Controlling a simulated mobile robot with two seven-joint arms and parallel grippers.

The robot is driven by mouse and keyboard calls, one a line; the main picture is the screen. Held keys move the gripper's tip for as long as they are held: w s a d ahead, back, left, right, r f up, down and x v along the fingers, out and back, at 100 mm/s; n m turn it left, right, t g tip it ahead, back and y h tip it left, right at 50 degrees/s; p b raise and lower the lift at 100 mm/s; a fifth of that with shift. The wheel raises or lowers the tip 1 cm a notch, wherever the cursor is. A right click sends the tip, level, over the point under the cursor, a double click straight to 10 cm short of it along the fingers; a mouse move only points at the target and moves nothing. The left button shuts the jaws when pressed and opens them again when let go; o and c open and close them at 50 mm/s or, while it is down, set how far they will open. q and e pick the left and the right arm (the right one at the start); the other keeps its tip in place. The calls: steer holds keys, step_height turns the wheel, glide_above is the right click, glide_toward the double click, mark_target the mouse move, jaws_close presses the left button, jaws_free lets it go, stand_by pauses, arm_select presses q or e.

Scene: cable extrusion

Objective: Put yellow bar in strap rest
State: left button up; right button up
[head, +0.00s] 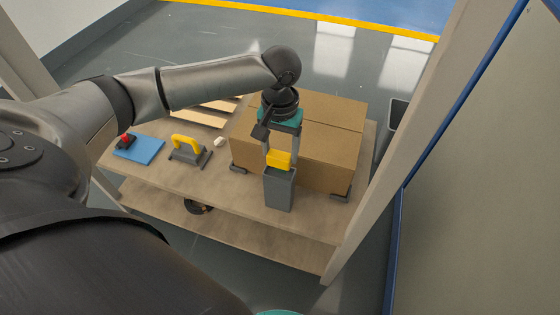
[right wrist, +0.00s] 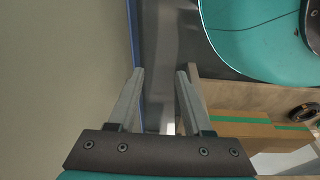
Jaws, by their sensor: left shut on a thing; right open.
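My left gripper (head: 281,154) points down over the front of the table and is shut on a yellow bar (head: 279,160). The bar is at the open top of an upright dark grey holder (head: 280,190), which looks like the strap rest. The bar's lower end is hidden by the holder's front wall, so I cannot tell how deep it sits. My right gripper (right wrist: 160,73) shows in the right wrist view, open and empty, away from the bar.
A large cardboard box (head: 325,145) stands right behind the holder. To the left on the wooden table (head: 225,183) are a yellow handle (head: 186,142) on a grey base, a small white piece (head: 219,141) and a blue plate (head: 138,149) with a red knob. A wooden post (head: 395,150) rises at the right.

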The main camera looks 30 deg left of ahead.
mark_target(280, 153)
arm_select(q)
step_height(280, 153, down, 2)
steer(key=shift+f+b, duration=0.1)
steer(key=shift+b, duration=0.35)
steer(key=shift+f+b, duration=0.45)
steer(key=shift+f, duration=0.5)
arm_select(e)
steer(key=r, duration=0.1)
steer(key=w+a+r, duration=0.1)
steer(key=r, duration=0.1)
steer(key=shift+w+a+r, duration=0.25)
steer(key=shift+w+a, duration=0.1)
steer(key=shift+w, duration=0.05)
arm_select(q)
steer(key=o, duration=1.4)
steer(key=shift+f, duration=0.1)
steer(key=shift+c, duration=0.2)
arm_select(e)
steer(key=shift+f, duration=0.1)
